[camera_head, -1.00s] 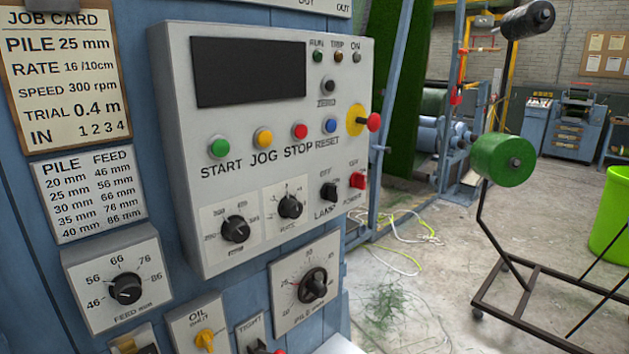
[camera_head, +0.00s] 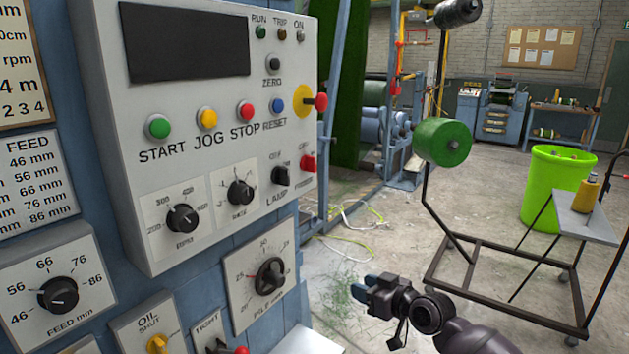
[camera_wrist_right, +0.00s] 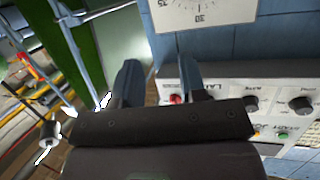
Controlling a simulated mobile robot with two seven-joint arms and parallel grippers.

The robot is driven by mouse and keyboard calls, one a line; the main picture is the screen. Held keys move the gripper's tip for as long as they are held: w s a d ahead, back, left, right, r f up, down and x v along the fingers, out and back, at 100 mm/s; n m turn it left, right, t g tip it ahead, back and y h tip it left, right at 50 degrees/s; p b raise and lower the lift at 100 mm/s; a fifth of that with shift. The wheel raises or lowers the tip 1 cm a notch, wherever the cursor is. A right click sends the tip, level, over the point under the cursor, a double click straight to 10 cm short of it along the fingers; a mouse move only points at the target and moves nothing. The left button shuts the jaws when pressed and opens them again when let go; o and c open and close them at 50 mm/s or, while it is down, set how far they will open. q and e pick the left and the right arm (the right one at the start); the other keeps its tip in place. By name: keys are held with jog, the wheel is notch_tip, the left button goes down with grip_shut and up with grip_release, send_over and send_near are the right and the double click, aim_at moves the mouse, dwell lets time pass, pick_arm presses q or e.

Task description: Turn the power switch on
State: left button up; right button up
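The power switch (camera_head: 308,163) is a small red rocker at the lower right of the grey control panel (camera_head: 222,105), right of the black lamp switch (camera_head: 279,175). Its small lettering is too blurred to read. My right gripper (camera_head: 372,288) is low in the head view, right of and below the panel, apart from the switch. In the right wrist view its two fingers (camera_wrist_right: 160,78) stand apart with nothing between them. The red switch (camera_wrist_right: 176,98) shows there close to one finger, with the panel upside down. My left gripper is not in view.
The emergency stop (camera_head: 320,102) sits above the power switch. Pile dial (camera_head: 270,277) and feed dial (camera_head: 58,295) are lower on the blue cabinet. A wheeled frame with a green roll (camera_head: 441,142) and a lime bin (camera_head: 553,185) stand right. Cables (camera_head: 350,220) lie on the floor.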

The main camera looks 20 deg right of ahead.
jog(key=w+r+n+y+b, duration=0.1)
jog(key=w+r, duration=0.3)
jog(key=r, duration=0.2)
jog(key=w+r+n+y, duration=0.1)
jog(key=w+r+y, duration=0.15)
jog(key=r, duration=0.45)
jog(key=n+y, duration=0.1)
send_near(316, 164)
jog(key=x, duration=0.8)
jog(key=shift+w+a, duration=0.25)
jog(key=shift+w, duration=0.05)
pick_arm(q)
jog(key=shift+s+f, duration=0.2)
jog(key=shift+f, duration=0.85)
pick_arm(e)
jog(key=shift+w+a, duration=0.45)
jog(key=shift+w, duration=0.05)
jog(key=c, duration=0.7)
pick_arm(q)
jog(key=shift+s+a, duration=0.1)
pick_arm(e)
grip_shut()
